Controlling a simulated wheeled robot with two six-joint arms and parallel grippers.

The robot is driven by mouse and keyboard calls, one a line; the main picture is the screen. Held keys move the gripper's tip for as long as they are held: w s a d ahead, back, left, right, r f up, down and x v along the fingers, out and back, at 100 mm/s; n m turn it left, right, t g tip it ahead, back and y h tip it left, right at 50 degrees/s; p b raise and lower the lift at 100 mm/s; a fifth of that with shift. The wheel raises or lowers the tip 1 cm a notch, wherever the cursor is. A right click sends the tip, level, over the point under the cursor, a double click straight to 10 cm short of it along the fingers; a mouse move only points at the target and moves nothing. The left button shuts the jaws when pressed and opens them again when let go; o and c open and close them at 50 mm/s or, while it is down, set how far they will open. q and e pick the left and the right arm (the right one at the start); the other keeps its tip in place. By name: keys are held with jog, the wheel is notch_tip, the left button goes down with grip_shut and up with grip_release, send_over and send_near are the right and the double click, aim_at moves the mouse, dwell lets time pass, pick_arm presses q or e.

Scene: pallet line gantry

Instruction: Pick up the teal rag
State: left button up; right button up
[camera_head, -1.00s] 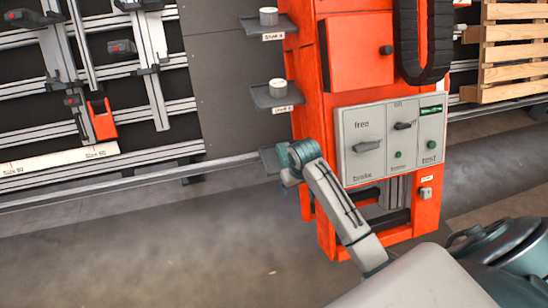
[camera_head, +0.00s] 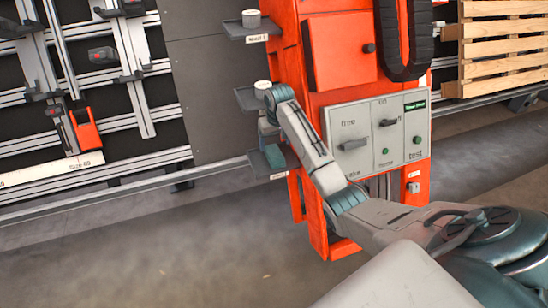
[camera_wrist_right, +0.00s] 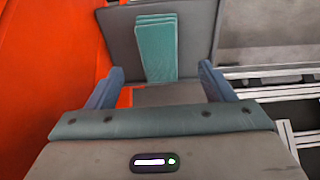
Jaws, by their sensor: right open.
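The teal rag (camera_wrist_right: 155,52) lies folded in layers on a small grey shelf (camera_wrist_right: 118,28) in the right wrist view. In the head view the rag (camera_head: 275,157) shows on the lowest shelf at the orange column's left side. My right gripper (camera_wrist_right: 160,70) is open, with its two blue fingers apart and nothing between them. The rag is straight ahead of the fingers, between their lines, and appears clear of them. In the head view the right gripper (camera_head: 268,132) is just above the rag, partly hidden by its wrist. My left gripper is not in view.
The orange column (camera_head: 310,200) with its switch panel (camera_head: 377,138) stands close beside my right arm. Two more shelves with white rolls (camera_head: 251,19) sit above the rag's shelf. A wooden pallet (camera_head: 500,50) is at the upper right. Open floor lies at the lower left.

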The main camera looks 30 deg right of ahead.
aim_at(275, 153)
jog(key=f, duration=0.2)
jog(key=w+f, duration=0.1)
jog(key=f, duration=0.1)
jog(key=f+b, duration=0.1)
jog(key=f, duration=0.1)
jog(key=shift+w+d, duration=0.15)
jog(key=shift+d, duration=0.1)
jog(key=c, duration=1)
jog(key=shift+r, duration=0.1)
jog(key=shift+c, duration=0.2)
